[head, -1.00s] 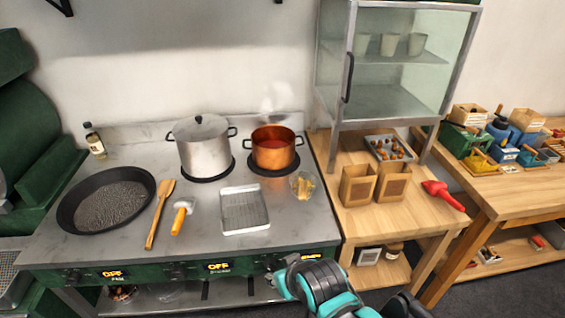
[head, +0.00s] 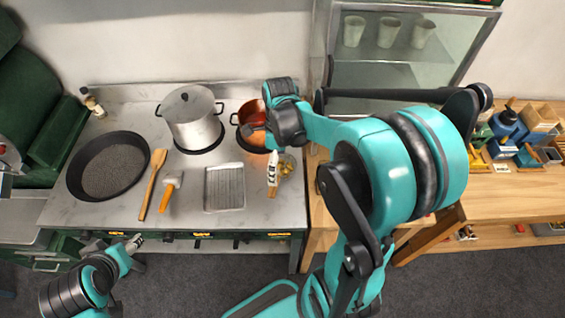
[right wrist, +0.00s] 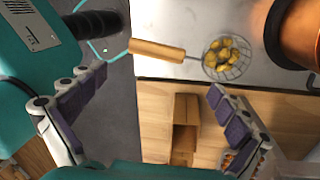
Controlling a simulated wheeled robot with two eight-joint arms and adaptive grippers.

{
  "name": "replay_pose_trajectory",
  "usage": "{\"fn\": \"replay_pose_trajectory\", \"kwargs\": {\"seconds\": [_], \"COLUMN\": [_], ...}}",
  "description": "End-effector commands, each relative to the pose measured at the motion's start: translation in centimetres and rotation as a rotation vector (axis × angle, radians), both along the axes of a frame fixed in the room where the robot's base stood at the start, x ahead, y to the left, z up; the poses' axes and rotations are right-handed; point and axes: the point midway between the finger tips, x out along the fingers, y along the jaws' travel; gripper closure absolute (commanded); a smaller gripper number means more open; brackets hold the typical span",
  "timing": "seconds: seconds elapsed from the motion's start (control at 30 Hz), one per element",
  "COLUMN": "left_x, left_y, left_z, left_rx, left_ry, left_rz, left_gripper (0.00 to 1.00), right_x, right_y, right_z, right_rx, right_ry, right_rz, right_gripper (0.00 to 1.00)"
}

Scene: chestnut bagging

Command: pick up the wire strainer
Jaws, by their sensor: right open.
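The wire strainer (right wrist: 229,68) lies at the right end of the steel stove top, its round mesh basket holding several yellow chestnuts. Its wooden handle (right wrist: 157,50) points left in the right wrist view and overhangs the counter edge. In the head view the strainer basket (head: 287,166) is partly hidden by my right gripper (head: 272,178). In the right wrist view my right gripper (right wrist: 157,82) is open and empty, its two padded fingers wide apart, with the handle beyond and between them. My left gripper (head: 136,242) is low in front of the stove, far from the strainer; its fingers are too small to judge.
A copper pot (head: 252,117) stands close behind the strainer. A steel pot (head: 192,125), black pan (head: 85,178), wooden spatula (head: 152,184), orange-handled tool (head: 168,190) and slotted tray (head: 224,188) occupy the stove. A glass cabinet (head: 395,75) rises at the back right.

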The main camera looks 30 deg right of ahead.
Motion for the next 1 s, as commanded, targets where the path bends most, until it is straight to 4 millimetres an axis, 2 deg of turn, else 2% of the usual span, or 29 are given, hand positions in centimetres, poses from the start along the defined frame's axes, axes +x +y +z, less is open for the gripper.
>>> {"fn": "replay_pose_trajectory", "kwargs": {"seconds": [0.5,0.8,0.83,0.87,1.0], "left_x": [0.0,0.0,0.0,0.0,0.0], "left_y": [0.0,0.0,0.0,0.0,0.0], "left_z": [-2.0,-2.0,-2.0,-2.0,-2.0], "left_rx": [0.000,0.000,0.000,0.000,0.000], "left_ry": [0.000,0.000,0.000,0.000,0.000], "left_rz": [0.000,0.000,0.000,0.000,0.000], "left_gripper": [0.45,0.45,0.45,0.45,0.45], "right_x": [-0.4,-0.5,-0.5,-0.5,-0.5], "right_y": [0.7,0.7,0.7,0.7,0.7], "right_z": [-7.0,-7.5,-7.5,-7.5,-7.5], "right_rx": [0.000,-0.001,-0.001,-0.001,-0.001], "right_ry": [0.003,0.002,0.002,0.002,0.002], "right_rz": [-0.010,-0.010,-0.010,-0.010,-0.010], "right_gripper": [0.00,0.00,0.03,0.11,0.47]}}
